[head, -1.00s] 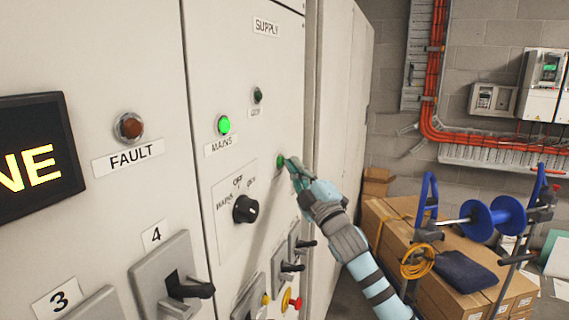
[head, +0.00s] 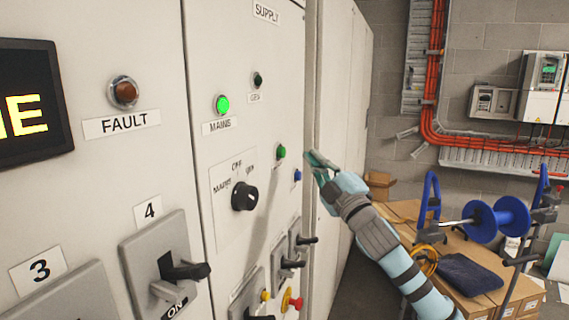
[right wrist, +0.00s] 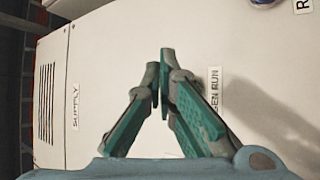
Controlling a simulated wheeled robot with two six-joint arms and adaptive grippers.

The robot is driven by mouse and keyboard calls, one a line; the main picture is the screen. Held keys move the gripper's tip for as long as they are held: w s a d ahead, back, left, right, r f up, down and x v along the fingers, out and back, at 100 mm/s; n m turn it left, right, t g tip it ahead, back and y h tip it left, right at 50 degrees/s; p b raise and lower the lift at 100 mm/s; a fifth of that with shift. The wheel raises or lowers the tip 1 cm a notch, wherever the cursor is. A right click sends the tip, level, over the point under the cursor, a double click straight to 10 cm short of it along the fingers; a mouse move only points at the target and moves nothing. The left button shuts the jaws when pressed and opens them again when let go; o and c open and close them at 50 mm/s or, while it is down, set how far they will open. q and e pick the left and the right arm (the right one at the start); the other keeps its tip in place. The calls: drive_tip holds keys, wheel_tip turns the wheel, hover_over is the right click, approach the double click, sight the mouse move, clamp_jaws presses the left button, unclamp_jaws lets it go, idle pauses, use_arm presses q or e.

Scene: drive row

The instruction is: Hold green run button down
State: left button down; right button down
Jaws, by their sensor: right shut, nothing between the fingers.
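The green run button (head: 281,152) stands out from the right side of the pale supply panel in the head view. My right gripper (head: 312,156) is just right of it, its fingers pointing at the panel, with a visible gap to the button. In the right wrist view the gripper (right wrist: 161,72) is shut and empty, its tips together. A "GEN RUN" label (right wrist: 214,91) shows beside the fingers there. The button itself does not show in that view; the fingers may hide it. My left gripper is not in view.
A blue button (head: 297,175) sits just below the green one. The rotary selector (head: 244,196), the lit green MAINS lamp (head: 221,105) and a red knob (head: 293,301) are on the same panel. Cardboard boxes (head: 480,302) and a blue reel (head: 497,218) stand at the right.

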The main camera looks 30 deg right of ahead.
drive_tip(key=shift+s+d+b, duration=0.45)
drive_tip(key=shift+s+b, duration=0.3)
drive_tip(key=shift+b, duration=0.05)
